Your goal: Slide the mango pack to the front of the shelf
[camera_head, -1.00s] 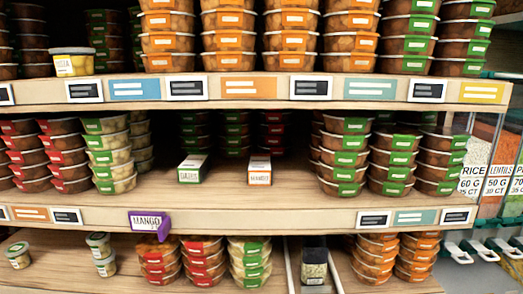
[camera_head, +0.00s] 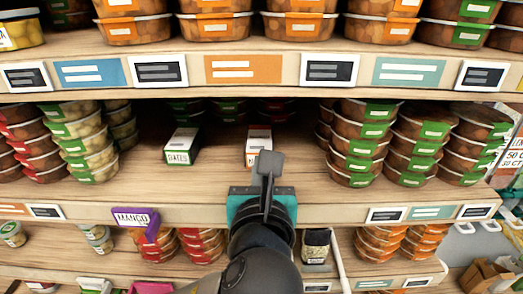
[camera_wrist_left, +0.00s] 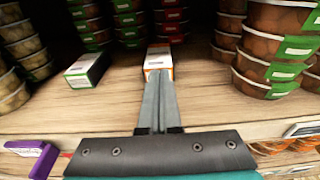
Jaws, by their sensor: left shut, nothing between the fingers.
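A purple pack lettered MANGO (camera_head: 136,218) sits at the front edge of the middle shelf, left of my arm, and overhangs the edge. Its purple corner shows at the lower left of the wrist view (camera_wrist_left: 45,160). A white and orange pack (camera_head: 258,140) lies further back on the same shelf; its front lettering is partly hidden. My left gripper (camera_head: 267,162) is shut and empty, over the shelf in front of this pack. In the wrist view its fingertips (camera_wrist_left: 158,76) overlap the orange pack (camera_wrist_left: 159,57); I cannot tell if they touch. My right gripper is out of view.
A green and white DATES pack (camera_head: 183,145) lies left of the orange pack. Stacked tubs stand on the left (camera_head: 82,140) and right (camera_head: 362,140). The upper shelf edge (camera_head: 190,72) runs above the gripper. Bare shelf lies around the two packs.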

